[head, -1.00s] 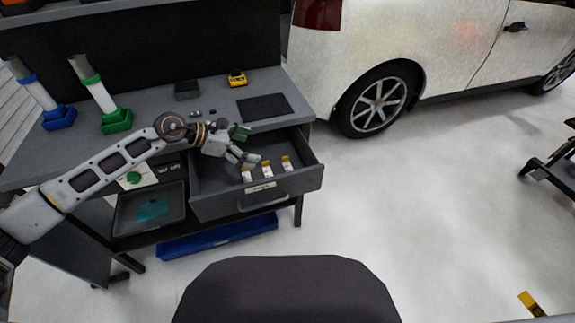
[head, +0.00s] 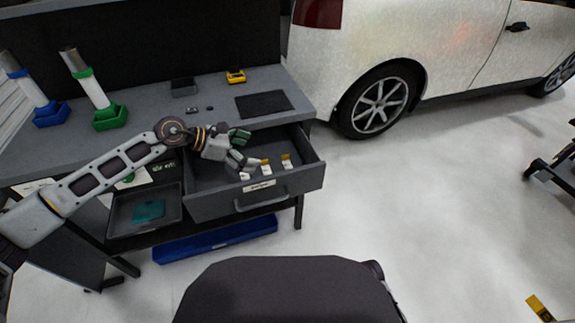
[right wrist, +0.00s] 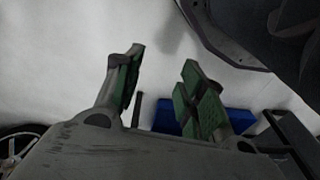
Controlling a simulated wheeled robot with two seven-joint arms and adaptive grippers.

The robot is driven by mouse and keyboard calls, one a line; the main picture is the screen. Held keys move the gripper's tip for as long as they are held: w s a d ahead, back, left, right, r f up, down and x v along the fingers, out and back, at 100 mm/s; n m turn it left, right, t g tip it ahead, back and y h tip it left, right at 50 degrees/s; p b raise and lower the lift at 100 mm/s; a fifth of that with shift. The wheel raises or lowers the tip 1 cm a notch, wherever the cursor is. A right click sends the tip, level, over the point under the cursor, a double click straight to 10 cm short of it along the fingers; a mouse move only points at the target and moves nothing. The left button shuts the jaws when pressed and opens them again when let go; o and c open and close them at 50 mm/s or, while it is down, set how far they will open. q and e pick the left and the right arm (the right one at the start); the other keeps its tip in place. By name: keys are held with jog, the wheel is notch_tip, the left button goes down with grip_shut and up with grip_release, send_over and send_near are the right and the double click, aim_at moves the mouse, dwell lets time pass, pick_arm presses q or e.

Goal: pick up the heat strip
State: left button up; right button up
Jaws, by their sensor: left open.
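Three small white strips with yellow-orange tops stand in a row in the open grey drawer, in the head view: a left strip (head: 245,176), a middle strip (head: 266,168) and a right strip (head: 287,161). I take them for heat strips; their print is too small to read. My left gripper (head: 246,150) is open over the drawer, with a fingertip just at the left and middle strips. It hides the top of the left strip; I cannot tell if they touch. My right gripper (right wrist: 165,85) is open and empty in the right wrist view, away from the drawer.
The drawer (head: 312,174) has raised walls and a front handle. The workbench (head: 215,100) above holds a blue holder (head: 50,116), a green holder (head: 110,119), a yellow tool (head: 236,77) and a dark mat (head: 264,104). A white car (head: 430,50) stands at right, with clear floor before it.

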dwell(0.3)
pick_arm(q)
jog(key=shift+b+x, duration=0.35)
jog(key=shift+x, duration=3.25)
jog(key=shift+w+d+f, duration=0.2)
jog(key=shift+d+f, duration=0.15)
jog(key=shift+d, duration=0.2)
pick_arm(e)
jog(key=shift+w+a+r, duration=0.15)
jog(key=shift+w+r, duration=0.15)
jog(key=shift+r, duration=0.35)
jog(key=shift+f, duration=0.1)
